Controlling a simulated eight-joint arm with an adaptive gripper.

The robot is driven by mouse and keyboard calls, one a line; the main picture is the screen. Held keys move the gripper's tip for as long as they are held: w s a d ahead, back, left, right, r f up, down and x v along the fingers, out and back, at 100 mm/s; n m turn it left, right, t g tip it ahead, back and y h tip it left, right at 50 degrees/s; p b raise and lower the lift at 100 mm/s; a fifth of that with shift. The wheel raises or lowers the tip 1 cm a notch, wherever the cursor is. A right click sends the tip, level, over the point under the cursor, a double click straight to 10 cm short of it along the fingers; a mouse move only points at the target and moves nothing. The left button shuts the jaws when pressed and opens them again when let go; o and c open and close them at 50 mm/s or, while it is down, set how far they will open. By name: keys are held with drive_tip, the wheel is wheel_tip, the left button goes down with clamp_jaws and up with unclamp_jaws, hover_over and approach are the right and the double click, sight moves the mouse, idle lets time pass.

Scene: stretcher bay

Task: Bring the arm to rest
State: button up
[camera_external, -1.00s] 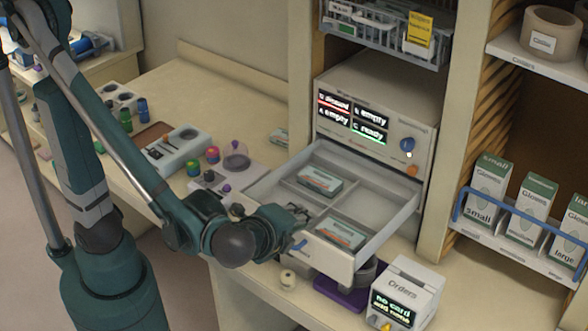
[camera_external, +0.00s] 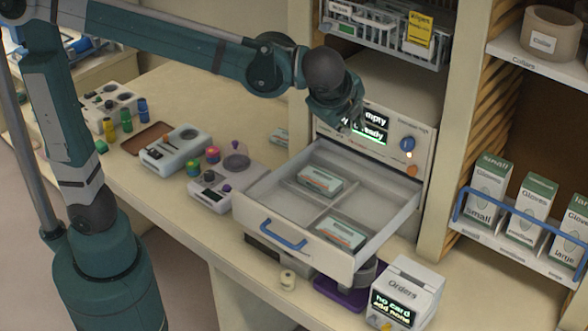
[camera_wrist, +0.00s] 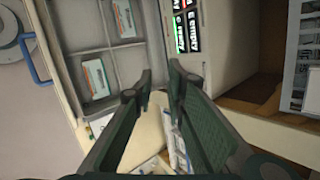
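My arm (camera_external: 180,50) is raised and reaches right across the upper part of the outside view. My gripper (camera_external: 347,122) hangs in front of the cabinet's display panel, above the pulled-out drawer (camera_external: 262,222), and hides part of the panel. In the wrist view my gripper (camera_wrist: 160,74) shows two dark green fingers with a gap between the tips and nothing held. The drawer stands open, with its blue handle (camera_external: 284,236) free. A teal-and-white pack (camera_external: 320,181) lies in the rear section and another pack (camera_external: 341,233) in the front section.
The Orders box (camera_external: 405,290) stands right of the drawer. A wire basket (camera_external: 385,35) is above the cabinet. Glove boxes (camera_external: 533,212) stand on the right shelf behind a blue rail. Small devices and coloured jars (camera_external: 213,154) occupy the counter left of the drawer.

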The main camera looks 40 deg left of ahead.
drive_tip(key=w+a+r+p, duration=0.1)
drive_tip(key=w+a+r, duration=0.2)
drive_tip(key=w+r, duration=0.15)
drive_tip(key=w+a+f+n+g+h+b, duration=0.1)
drive_tip(key=a+n, duration=0.1)
drive_tip(key=a, duration=0.5)
drive_tip(key=w+a+f+n+g+b, duration=0.1)
drive_tip(key=w+a+n, duration=0.1)
drive_tip(key=a, duration=0.4)
drive_tip(key=s+a+f+n+b, duration=0.4)
drive_tip(key=a+f+n, duration=0.1)
drive_tip(key=a+f, duration=0.4)
drive_tip(key=s+a+f+n+t+b, duration=0.1)
drive_tip(key=s+a+f+n+b, duration=0.3)
drive_tip(key=a+f, duration=0.6)
drive_tip(key=s+a+f+n+h+b, duration=0.1)
drive_tip(key=s+a+f+n+b, duration=0.4)
drive_tip(key=a+f, duration=0.5)
wheel_tip(320, 180, down, 2)
drive_tip(key=shift+s+f+n+t, duration=0.15)
drive_tip(key=shift+s+n+t, duration=0.3)
drive_tip(key=shift+n, duration=0.25)
